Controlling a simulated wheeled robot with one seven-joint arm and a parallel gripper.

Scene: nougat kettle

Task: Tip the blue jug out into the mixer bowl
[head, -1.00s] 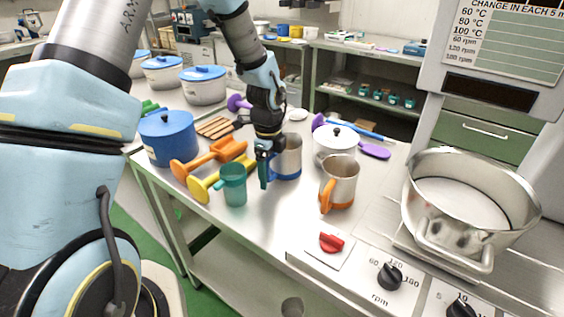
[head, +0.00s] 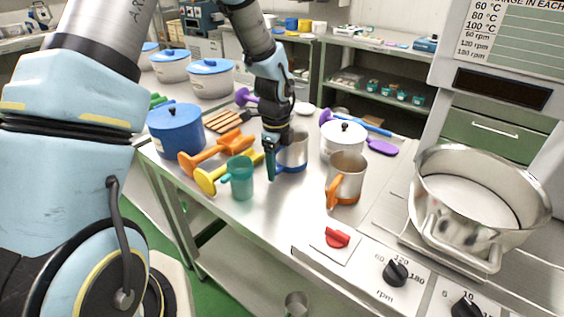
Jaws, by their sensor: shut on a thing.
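The blue jug (head: 293,152) is a steel jug with a blue band at its base. It stands upright on the steel table in the middle of the head view. My gripper (head: 270,158) points down at the jug's left side and is shut on it, seemingly at the handle, which the fingers hide. The mixer bowl (head: 479,197) is a wide steel bowl with a front handle at the right. No contents show in it from here. The jug's inside is mostly hidden.
A steel jug with an orange handle (head: 346,180) stands between the blue jug and the bowl. A teal cup (head: 242,178) is just left of my gripper. A white lidded pot (head: 343,140) is behind right. The panel has a red switch (head: 337,237) and black knobs.

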